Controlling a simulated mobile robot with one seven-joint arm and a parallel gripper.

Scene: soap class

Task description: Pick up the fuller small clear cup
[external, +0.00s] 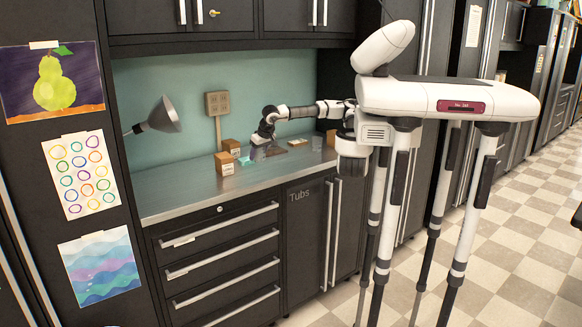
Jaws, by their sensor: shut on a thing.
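My gripper (261,140) is low over the steel counter, towards its back, pointing down. A small clear cup (258,152) shows right at its fingertips, and the gripper is shut on it. The cup is tiny and see-through here, so its fill level cannot be read. I cannot tell whether its base touches the counter. No second clear cup can be made out for comparison.
Two brown boxes (224,163) with white labels stand left of my gripper. A small teal item (244,160) lies beside the cup. A flat brown item (297,142) lies to the right. A grey lamp (163,115) hangs at the left. The counter's front left (180,195) is clear.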

